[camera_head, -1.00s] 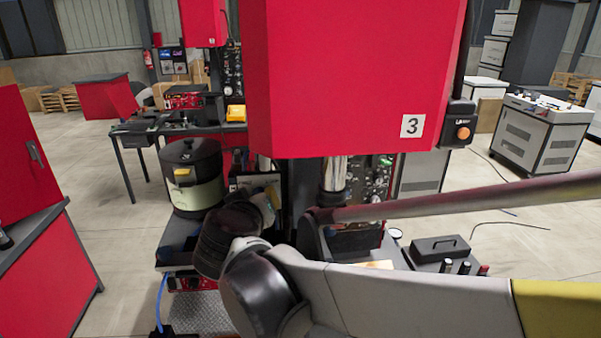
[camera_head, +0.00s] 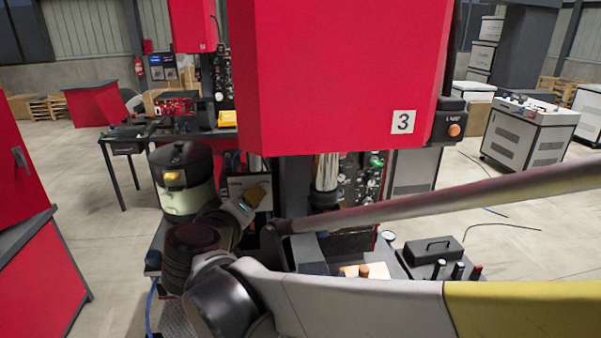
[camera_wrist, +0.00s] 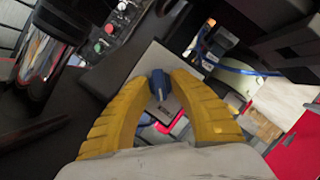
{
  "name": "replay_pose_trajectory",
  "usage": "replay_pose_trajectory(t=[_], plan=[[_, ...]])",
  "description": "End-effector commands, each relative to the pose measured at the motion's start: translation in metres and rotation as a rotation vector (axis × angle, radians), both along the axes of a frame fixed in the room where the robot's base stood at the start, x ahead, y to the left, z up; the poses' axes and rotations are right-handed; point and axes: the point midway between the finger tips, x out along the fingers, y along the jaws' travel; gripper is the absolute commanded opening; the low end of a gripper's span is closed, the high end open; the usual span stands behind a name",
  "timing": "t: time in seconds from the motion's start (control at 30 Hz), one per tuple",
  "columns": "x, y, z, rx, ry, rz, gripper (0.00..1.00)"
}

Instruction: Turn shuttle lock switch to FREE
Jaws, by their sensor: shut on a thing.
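In the wrist view, my gripper (camera_wrist: 160,78) has its two yellow fingers closed around a small dark blue knob (camera_wrist: 159,86), which looks like the switch handle. The knob sits over a light grey plate (camera_wrist: 150,60). Any lock switch lettering, including FREE, is unreadable, and I cannot tell which way the knob is set. In the head view my gripper (camera_head: 254,197) is small, low and left of the red machine's column, and its fingertips and the knob are hidden or too small to make out.
The red machine housing marked 3 (camera_head: 340,75) hangs above my arm. A drum with a black lid (camera_head: 182,185) stands left of my gripper. A control panel with buttons (camera_wrist: 105,35) is at upper left in the wrist view. A black case (camera_head: 432,250) lies at right.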

Motion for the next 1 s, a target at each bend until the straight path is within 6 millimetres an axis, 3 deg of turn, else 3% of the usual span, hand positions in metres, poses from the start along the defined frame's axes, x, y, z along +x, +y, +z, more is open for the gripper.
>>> replay_pose_trajectory(t=[0.2,0.23,0.27,0.67,1.0], plan=[[0.0,-0.001,-0.001,0.0,0.003,-0.003,0.0],[0.0,-0.001,-0.001,0.0,0.002,-0.002,0.32],[0.0,-0.001,-0.001,0.0,0.002,-0.002,0.34],[-0.009,0.001,0.002,0.0,0.001,0.001,0.34],[-0.078,0.005,0.021,0.0,0.002,0.003,0.34]])
